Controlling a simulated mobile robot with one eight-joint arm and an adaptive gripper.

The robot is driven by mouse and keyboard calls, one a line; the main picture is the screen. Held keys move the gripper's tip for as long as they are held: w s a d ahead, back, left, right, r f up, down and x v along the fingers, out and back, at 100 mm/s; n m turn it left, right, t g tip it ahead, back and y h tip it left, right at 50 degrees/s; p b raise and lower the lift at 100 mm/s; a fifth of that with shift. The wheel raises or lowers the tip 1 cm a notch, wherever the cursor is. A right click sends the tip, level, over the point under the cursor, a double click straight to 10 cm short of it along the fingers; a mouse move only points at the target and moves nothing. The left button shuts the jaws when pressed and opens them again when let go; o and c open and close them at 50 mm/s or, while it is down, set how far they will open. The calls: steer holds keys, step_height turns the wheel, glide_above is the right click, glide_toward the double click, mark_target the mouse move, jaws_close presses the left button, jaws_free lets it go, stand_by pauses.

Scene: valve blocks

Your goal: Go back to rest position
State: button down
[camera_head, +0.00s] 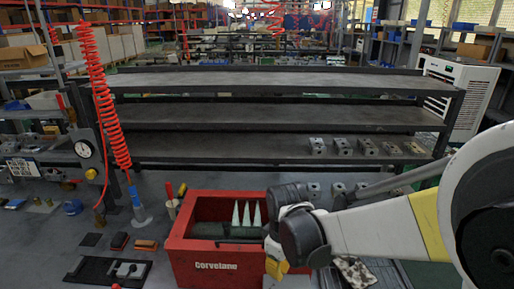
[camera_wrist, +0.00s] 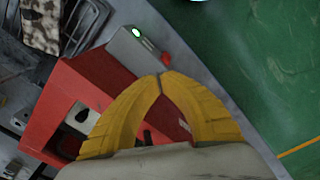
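My gripper (camera_head: 277,266) hangs at the right front of the red Corvetane box (camera_head: 216,266) in the head view, with my white arm reaching in from the right. In the wrist view its yellow fingers (camera_wrist: 162,76) curve together and their tips meet, with nothing visible between the tips. Several metal valve blocks (camera_head: 343,146) stand in a row at the right of the rack's lower shelf. More blocks (camera_head: 338,189) stand on the surface below, partly hidden by my arm. The red box also shows under and left of the fingers in the wrist view (camera_wrist: 60,104).
The dark rack (camera_head: 265,116) spans the back, its upper shelves bare. A red coiled hose (camera_head: 104,104) hangs at left above small tools on the bench. White cones (camera_head: 246,214) stand in the red box. A patterned cloth (camera_head: 355,271) lies at the front right.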

steer(key=s+d+r+m+t+b, duration=0.2)
steer(key=s+d+r+m+t, duration=0.4)
steer(key=s+d+r+m, duration=0.4)
steer(key=shift+s+d+r+m+t+b, duration=0.2)
steer(key=shift+s+d+m+t+b, duration=0.2)
steer(key=shift+d, duration=0.85)
